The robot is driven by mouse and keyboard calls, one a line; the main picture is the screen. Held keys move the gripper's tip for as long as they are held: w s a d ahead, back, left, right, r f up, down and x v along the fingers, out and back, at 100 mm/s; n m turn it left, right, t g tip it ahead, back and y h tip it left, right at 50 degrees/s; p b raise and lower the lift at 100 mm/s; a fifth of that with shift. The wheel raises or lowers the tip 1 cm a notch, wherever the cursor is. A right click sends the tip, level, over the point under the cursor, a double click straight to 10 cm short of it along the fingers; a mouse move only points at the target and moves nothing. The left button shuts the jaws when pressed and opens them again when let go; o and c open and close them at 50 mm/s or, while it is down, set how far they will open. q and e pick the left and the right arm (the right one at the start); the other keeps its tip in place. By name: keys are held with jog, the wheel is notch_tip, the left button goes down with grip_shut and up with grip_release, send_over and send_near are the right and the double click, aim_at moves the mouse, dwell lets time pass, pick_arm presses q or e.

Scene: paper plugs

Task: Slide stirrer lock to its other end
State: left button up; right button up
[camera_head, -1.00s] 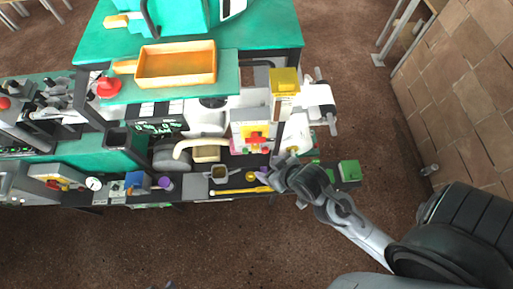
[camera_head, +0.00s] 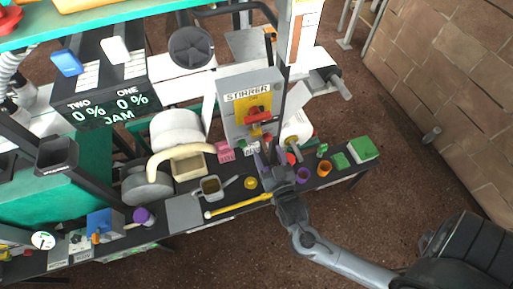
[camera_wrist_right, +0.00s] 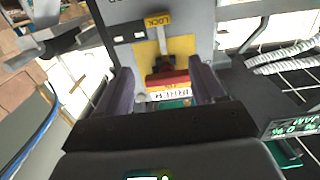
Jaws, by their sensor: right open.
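The grey stirrer box (camera_head: 236,119) stands upright near the middle of the head view, under a white STIRRER label. Its front has a yellow-orange panel with a red handle (camera_head: 259,118). In the right wrist view, the yellow tag marked LOCK (camera_wrist_right: 157,20) sits at the top of a pale bar, above the red handle (camera_wrist_right: 168,79). My right gripper (camera_head: 268,160) is open and empty in front of the box's lower right. Its purple fingers frame the red handle in the right wrist view (camera_wrist_right: 164,88); contact cannot be told. My left gripper is out of view.
Cups, including an orange one (camera_head: 324,168), and green blocks (camera_head: 363,148) lie right of my right gripper. A yellow stick (camera_head: 237,207) lies along the bench's front edge. The JAM display (camera_head: 107,108) stands at left. Floor in front is clear.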

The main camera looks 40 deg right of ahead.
aim_at(257, 135)
jog(key=w+d+f+b, duration=0.1)
jog(key=w, duration=0.2)
jog(key=w+d+f+b, duration=0.1)
jog(key=w+b, duration=0.1)
jog(key=w, duration=0.2)
jog(key=w+d+f+b, duration=0.1)
jog(key=w+d, duration=0.1)
jog(key=w, duration=0.1)
jog(key=shift+w+f, duration=0.2)
jog(key=shift+w, duration=0.2)
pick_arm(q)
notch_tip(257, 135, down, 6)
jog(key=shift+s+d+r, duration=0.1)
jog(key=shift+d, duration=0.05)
